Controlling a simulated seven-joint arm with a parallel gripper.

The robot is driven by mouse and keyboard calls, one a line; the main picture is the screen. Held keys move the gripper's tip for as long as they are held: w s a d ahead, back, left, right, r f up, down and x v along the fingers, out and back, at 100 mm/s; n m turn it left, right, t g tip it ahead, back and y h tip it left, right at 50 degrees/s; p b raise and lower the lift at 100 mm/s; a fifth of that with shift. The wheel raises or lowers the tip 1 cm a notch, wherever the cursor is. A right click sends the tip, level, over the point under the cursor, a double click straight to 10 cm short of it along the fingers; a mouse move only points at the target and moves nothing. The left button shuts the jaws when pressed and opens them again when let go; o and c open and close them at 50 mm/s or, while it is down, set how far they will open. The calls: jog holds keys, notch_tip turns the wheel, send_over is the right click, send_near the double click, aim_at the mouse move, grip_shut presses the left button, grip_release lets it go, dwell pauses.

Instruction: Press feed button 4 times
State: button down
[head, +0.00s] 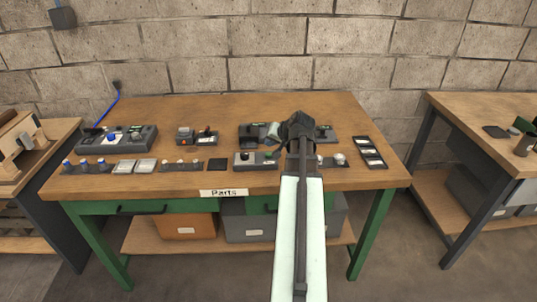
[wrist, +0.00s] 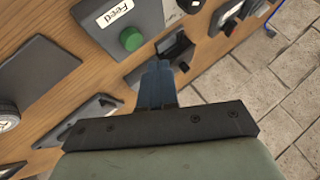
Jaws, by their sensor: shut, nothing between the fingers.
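The green feed button (wrist: 131,38) shows in the wrist view as a round cap on a grey box (wrist: 128,14) with a white "Feed" label (wrist: 115,13). My gripper (wrist: 158,66) is shut and empty, its blue-grey fingertips together. In the picture they lie just below and right of the button, apart from it. Their height above the table is hard to tell. In the head view a small green button (head: 270,154) sits on a grey box in the middle of the table, just below my gripper's pale body (head: 274,131). My fingertips are hard to make out there.
Beside the box in the wrist view is a black device with a raised part (wrist: 176,48). A dark flat plate (wrist: 36,70) lies left. The wooden table (head: 225,106) carries several other control boxes and small parts, with a "Parts" label (head: 223,193) on its front edge.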

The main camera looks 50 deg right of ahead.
jog(key=shift+f, duration=0.8)
jog(key=shift+f, duration=0.1)
dwell(1.5)
jog(key=shift+f, duration=0.35)
jog(key=shift+f, duration=0.5)
dwell(0.9)
jog(key=shift+r, duration=0.95)
jog(key=shift+r, duration=0.1)
jog(key=shift+r, duration=2.4)
dwell(0.4)
